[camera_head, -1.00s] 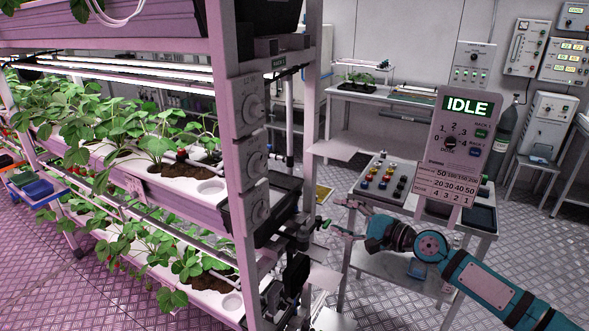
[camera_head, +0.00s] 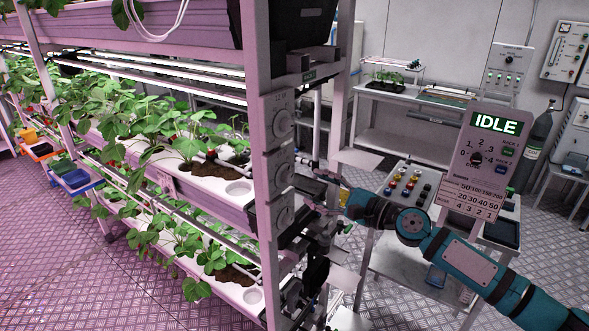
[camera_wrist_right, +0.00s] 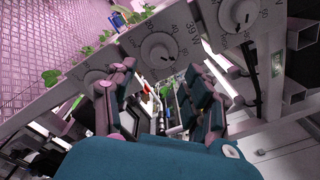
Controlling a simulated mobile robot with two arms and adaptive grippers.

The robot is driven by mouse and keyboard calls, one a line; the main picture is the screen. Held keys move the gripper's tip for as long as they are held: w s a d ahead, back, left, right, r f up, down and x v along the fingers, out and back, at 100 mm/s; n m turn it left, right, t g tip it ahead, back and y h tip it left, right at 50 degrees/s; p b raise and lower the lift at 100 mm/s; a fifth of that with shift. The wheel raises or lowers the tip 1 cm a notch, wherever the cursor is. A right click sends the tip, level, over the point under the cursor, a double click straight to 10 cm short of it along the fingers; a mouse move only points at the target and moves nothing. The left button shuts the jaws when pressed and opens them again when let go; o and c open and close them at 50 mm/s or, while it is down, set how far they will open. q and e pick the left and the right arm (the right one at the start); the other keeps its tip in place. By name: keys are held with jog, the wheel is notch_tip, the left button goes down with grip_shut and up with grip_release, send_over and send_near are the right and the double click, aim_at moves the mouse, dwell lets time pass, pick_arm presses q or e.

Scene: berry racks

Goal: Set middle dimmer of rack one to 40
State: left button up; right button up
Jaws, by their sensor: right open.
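The middle dimmer (camera_head: 283,174) is a round grey-white dial on the rack's end post, between an upper dimmer (camera_head: 281,123) and a lower dimmer (camera_head: 283,217). My right gripper (camera_head: 312,188) is just right of it, open and empty. In the right wrist view, the middle dimmer (camera_wrist_right: 160,50) lies ahead, between and beyond the fingers of the open right gripper (camera_wrist_right: 160,76); I see no contact. Numbers ring this dial, but its setting is too small to read surely. Another dial (camera_wrist_right: 238,14) shows at upper right; a third is partly hidden by a finger. My left gripper is not in view.
The rack holds shelves of strawberry plants (camera_head: 190,145) left of the post. A sign panel (camera_head: 484,160) reading IDLE, with a knob and number table, stands at right. A cart (camera_head: 385,215) with colored buttons is behind my right arm. Pipes and fittings (camera_head: 325,232) project below the gripper.

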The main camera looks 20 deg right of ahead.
aim_at(291, 179)
jog(key=p+x, duration=0.1)
jog(key=x, duration=0.6)
jog(key=shift+w+a+p, duration=0.1)
jog(key=shift+p, duration=0.2)
grip_shut()
jog(key=shift+f, duration=0.1)
